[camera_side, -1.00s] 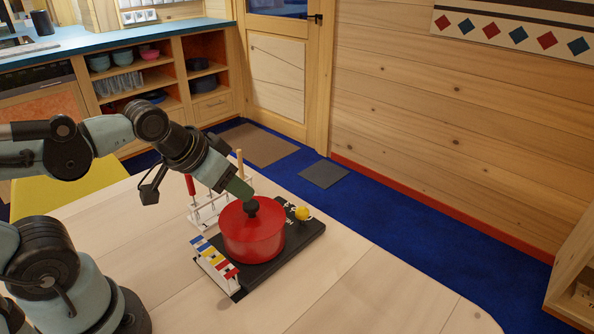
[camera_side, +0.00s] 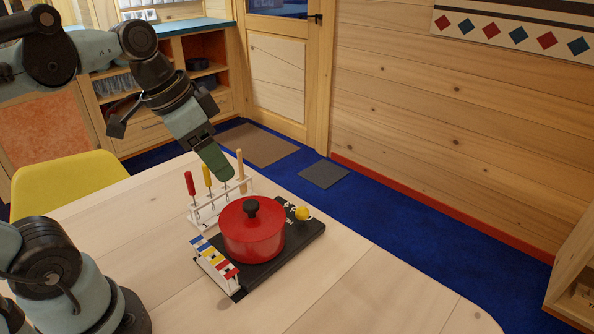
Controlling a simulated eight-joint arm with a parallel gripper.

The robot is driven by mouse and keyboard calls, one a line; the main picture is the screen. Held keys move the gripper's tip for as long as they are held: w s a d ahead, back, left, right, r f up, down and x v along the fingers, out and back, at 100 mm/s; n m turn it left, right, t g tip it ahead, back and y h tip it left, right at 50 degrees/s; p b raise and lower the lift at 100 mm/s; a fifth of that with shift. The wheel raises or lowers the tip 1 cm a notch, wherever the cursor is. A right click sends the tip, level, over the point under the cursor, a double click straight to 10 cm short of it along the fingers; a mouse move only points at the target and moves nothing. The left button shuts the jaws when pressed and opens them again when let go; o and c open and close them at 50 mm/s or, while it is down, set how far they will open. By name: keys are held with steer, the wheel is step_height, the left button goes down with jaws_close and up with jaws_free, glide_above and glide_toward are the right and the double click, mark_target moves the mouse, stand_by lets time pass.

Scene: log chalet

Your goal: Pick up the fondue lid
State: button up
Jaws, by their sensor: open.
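A red fondue pot (camera_side: 254,243) stands on a black board (camera_side: 313,232) on the wooden table. Only one green finger shows clearly; the other is hidden or overlapped.
A white rack (camera_side: 222,201) with red-, yellow- and wood-handled tools stands behind the pot. A holder with coloured strips (camera_side: 214,260) is at the pot's front left, and a yellow ball (camera_side: 302,213) at its right. The table's front right (camera_side: 370,290) is clear.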

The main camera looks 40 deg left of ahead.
mark_target(251, 203)
steer(key=shift+x, duration=5.9)
steer(key=shift+d, duration=0.15)
steer(key=shift+r, duration=0.1)
jaws_close()
